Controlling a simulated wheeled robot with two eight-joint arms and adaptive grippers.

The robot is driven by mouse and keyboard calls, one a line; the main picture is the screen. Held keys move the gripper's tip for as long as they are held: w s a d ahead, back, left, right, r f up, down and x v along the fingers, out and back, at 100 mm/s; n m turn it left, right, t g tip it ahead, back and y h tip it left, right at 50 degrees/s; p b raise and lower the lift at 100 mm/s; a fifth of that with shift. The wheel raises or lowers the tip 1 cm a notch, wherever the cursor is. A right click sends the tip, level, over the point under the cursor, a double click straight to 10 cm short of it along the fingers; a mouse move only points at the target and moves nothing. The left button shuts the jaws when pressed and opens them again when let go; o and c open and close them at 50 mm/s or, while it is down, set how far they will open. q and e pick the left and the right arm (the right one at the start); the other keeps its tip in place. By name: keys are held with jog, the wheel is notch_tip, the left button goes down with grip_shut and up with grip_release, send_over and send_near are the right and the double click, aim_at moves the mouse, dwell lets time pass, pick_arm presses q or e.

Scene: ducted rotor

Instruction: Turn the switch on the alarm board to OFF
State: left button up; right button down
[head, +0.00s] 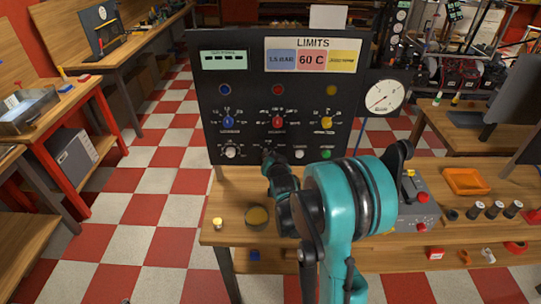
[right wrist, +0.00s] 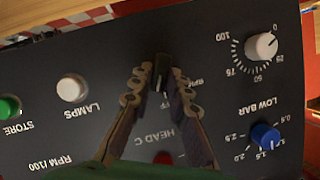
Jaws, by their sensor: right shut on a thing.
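The alarm board (head: 230,80) is an upright black panel on the wooden table, with knobs, coloured lamps and labels. My right gripper (head: 268,158) reaches its lower middle; my own arm hides part of the switch in the head view. In the right wrist view the board is upside down. There the small black switch (right wrist: 162,72) sits between the fingertips of my right gripper (right wrist: 160,85), which is shut on it. Part of a label reading "FF" shows beside the switch. I cannot tell which mark the switch points to. My left gripper is not in view.
Close to the gripper are a white LAMPS button (right wrist: 72,88), a green STORE button (right wrist: 9,107), a white knob (right wrist: 261,46) and a blue LOW BAR knob (right wrist: 265,135). A round gauge (head: 384,96) is at the board's right.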

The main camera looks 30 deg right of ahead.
jog(key=n+h, duration=0.1)
jog(key=n+g+h, duration=0.1)
jog(key=n, duration=0.1)
jog(key=shift+w+a, duration=0.1)
jog(key=shift+a, duration=0.1)
jog(key=shift+n, duration=0.3)
jog(key=shift+g, duration=0.3)
jog(key=c, duration=1.4)
grip_release()
jog(key=shift+c, duration=0.2)
jog(key=v, duration=1.2)
